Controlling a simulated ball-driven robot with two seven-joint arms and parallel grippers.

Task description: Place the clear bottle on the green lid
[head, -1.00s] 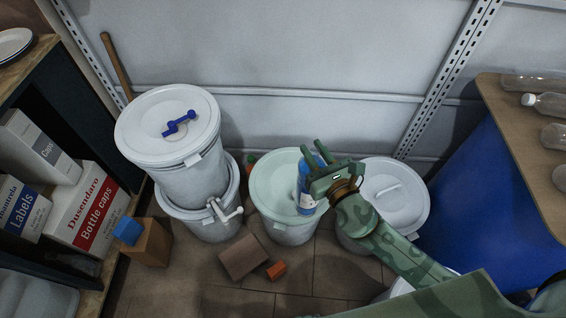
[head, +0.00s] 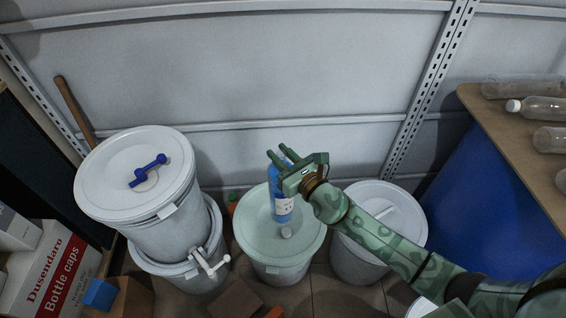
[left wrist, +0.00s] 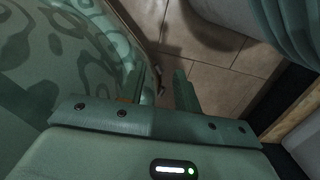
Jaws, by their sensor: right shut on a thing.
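The pale green lid (head: 257,232) tops a white drum in the middle of the head view. My right gripper (head: 281,157) is shut on the upper part of a blue bottle (head: 283,207) with a white label. The bottle is roughly upright over the right part of the lid; whether its base touches the lid I cannot tell. A small pale round piece (head: 286,232) shows on the lid just below it. Several clear bottles (head: 543,108) lie on the wooden tabletop at the right.
A white-lidded drum (head: 380,213) stands right of the green lid. Stacked white drums (head: 138,190) with a blue handle and a tap stand left. A blue drum (head: 450,195) is under the tabletop (head: 508,125). Boxes (head: 55,275) fill the lower left. A wall closes the back.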

